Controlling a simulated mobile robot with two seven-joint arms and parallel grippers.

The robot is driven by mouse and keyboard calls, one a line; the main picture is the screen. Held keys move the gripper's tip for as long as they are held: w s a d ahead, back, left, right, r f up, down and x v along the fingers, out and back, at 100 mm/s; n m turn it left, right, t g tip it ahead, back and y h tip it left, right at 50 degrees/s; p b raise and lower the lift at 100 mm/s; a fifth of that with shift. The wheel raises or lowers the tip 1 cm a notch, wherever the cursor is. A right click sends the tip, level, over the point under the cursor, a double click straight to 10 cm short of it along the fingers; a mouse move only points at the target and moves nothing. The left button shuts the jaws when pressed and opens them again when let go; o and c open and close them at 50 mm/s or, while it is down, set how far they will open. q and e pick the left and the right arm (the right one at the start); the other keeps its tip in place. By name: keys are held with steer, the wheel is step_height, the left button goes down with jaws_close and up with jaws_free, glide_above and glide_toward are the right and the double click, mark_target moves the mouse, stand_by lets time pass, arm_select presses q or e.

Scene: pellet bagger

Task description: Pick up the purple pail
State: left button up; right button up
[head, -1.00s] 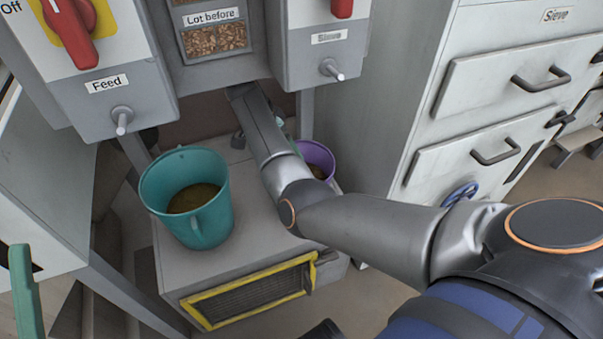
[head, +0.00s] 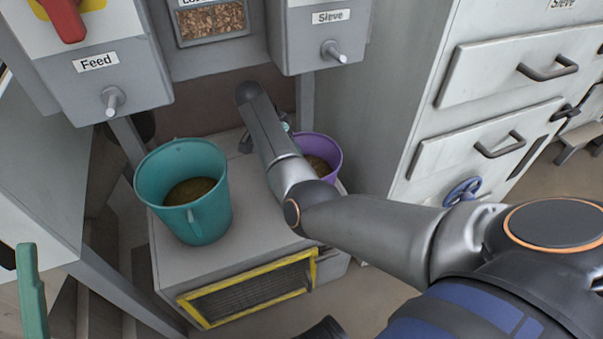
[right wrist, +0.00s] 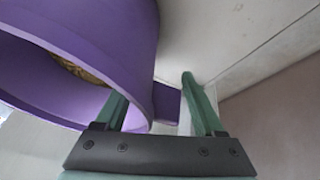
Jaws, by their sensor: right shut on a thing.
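The purple pail (head: 331,167) stands at the right side of the grey platform, partly hidden behind my right arm, with brown pellets inside. It fills the upper left of the right wrist view (right wrist: 130,50), where its side handle (right wrist: 167,103) shows between the green fingers. My right gripper (right wrist: 155,95) is shut on that handle; in the head view it is mostly hidden by my forearm. I cannot tell whether the pail is clear of the platform. One green finger of my left gripper (head: 31,290) shows at the lower left edge; its opening cannot be seen.
A teal pail (head: 210,218) with brown pellets stands left of my right arm on the platform (head: 240,247). Grey boxes with Feed (head: 97,63) and Sieve (head: 331,17) labels and knobs hang above. A grey post stands behind; a drawer cabinet (head: 400,130) is at the right.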

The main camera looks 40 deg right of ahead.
steer(key=c, duration=0.7)
jaws_close()
steer(key=shift+r, duration=0.1)
